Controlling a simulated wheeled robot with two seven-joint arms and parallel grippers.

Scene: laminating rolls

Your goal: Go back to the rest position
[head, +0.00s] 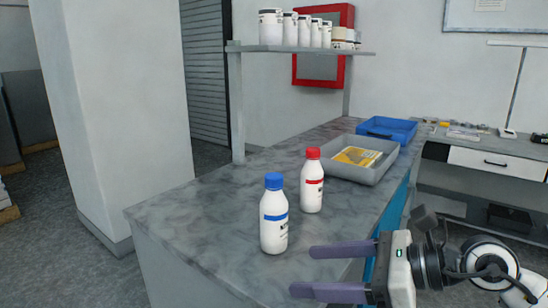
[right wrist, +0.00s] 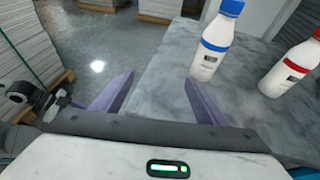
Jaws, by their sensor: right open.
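My right gripper (head: 318,271) is at the lower right of the head view, by the right edge of the grey marbled counter (head: 180,215). Its two purple fingers are apart with nothing between them. The right wrist view shows the same open fingers (right wrist: 155,90). A white bottle with a blue cap (head: 274,218) stands upright on the counter, left of the fingertips and apart from them. A white bottle with a red cap (head: 312,184) stands upright behind it. Both bottles show in the right wrist view, blue-capped (right wrist: 215,42) and red-capped (right wrist: 293,65). My left gripper is not in view.
A grey tray (head: 370,178) with a yellow packet (head: 357,156) and a blue tray (head: 387,129) stand farther back on the counter. A shelf (head: 300,49) with several white containers is above. The counter's front left is clear. A side desk (head: 495,156) is at the right.

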